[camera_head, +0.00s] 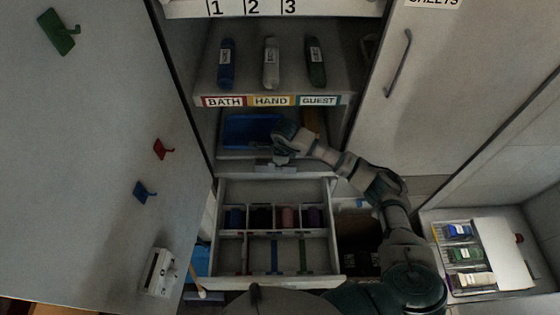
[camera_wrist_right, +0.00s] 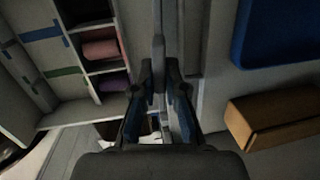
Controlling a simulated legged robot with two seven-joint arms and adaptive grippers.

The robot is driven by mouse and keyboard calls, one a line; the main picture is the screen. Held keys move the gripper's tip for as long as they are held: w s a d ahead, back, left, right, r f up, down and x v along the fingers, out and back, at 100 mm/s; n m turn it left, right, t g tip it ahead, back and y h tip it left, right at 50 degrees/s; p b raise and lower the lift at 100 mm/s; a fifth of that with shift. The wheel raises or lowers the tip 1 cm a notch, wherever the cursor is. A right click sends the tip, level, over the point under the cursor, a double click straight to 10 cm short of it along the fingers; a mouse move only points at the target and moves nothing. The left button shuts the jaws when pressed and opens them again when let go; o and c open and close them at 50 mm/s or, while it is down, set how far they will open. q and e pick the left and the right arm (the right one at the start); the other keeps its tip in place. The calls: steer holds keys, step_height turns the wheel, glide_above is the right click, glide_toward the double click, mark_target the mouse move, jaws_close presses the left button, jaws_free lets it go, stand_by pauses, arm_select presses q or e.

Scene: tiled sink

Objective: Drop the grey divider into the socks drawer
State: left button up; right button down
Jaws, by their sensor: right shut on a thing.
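My right gripper (camera_head: 281,158) is in front of the shelf, just above the back of the open drawer (camera_head: 337,240). In the right wrist view the fingers (camera_wrist_right: 160,92) are shut on a thin grey strip, which looks like the grey divider (camera_wrist_right: 158,45). In the head view the grey divider (camera_head: 275,168) shows as a pale bar below the gripper. The open drawer has a row of small compartments with rolled socks (camera_head: 288,217) at its back and larger sections with coloured strips in front. My left gripper is not in view.
A blue bin (camera_head: 250,130) and an orange-brown box (camera_wrist_right: 280,115) sit on the shelf behind the gripper. A cabinet door (camera_head: 90,150) with hooks is at left; a tray of labelled items (camera_head: 465,255) is at right.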

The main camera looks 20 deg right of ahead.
steer(key=c, duration=1.3)
jaws_free()
steer(key=shift+d, duration=0.1)
steer(key=shift+o, duration=0.8)
steer(key=shift+d, duration=0.65)
step_height(320, 180, up, 12)
steer(key=s, duration=0.1)
steer(key=shift+s+d+f, duration=0.25)
steer(key=shift+s+d, duration=0.15)
steer(key=shift+d, duration=0.05)
steer(key=shift+a, duration=0.2)
steer(key=shift+a, duration=0.15)
